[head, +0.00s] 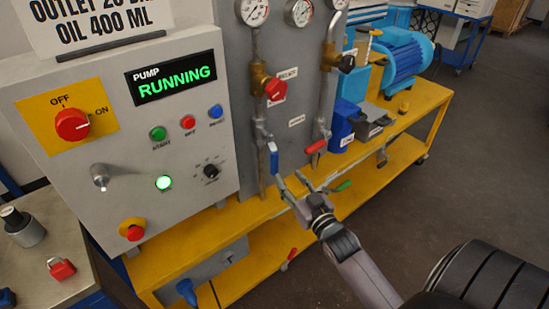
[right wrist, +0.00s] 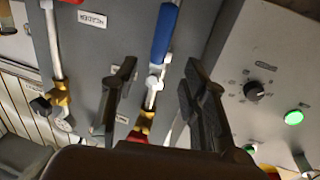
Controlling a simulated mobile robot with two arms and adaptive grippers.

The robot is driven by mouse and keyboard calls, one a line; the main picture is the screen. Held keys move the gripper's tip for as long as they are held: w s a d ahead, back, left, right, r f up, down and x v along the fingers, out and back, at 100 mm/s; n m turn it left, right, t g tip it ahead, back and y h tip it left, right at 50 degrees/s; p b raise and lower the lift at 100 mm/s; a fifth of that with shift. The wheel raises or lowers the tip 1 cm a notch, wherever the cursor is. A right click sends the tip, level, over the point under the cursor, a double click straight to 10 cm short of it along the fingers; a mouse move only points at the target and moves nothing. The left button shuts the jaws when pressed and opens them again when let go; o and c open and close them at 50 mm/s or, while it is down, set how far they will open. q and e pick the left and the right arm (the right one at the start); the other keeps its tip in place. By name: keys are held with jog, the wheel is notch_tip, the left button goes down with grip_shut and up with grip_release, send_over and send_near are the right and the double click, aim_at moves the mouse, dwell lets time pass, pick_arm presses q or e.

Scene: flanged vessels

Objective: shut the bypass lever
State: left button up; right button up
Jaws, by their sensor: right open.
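Several valve levers show, and I cannot read which one is labelled bypass. A blue lever (head: 274,160) hangs along the left pipe in the head view. A red lever (head: 315,147) sits on the right pipe, and a green lever (head: 342,186) lies lower right. My right gripper (head: 292,183) is open and empty, in front of the panel below the blue and red levers. In the right wrist view, the blue lever (right wrist: 164,35) shows beyond the gap between the open fingers (right wrist: 160,78), with no visible contact. My left gripper is out of view.
The grey control box (head: 215,130), reading RUNNING, stands left of the pipes. A yellow bench (head: 260,211) runs below, with a blue motor (head: 400,60) at the back. Another red lever (head: 291,254) is low down. Open floor (head: 450,170) lies to the right.

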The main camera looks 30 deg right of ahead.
aim_at(276, 162)
jog(key=w, duration=0.6)
jog(key=w+d, duration=0.1)
jog(key=w, duration=0.3)
jog(key=shift+w+d+p, duration=0.1)
jog(key=shift+p, duration=0.2)
grip_shut()
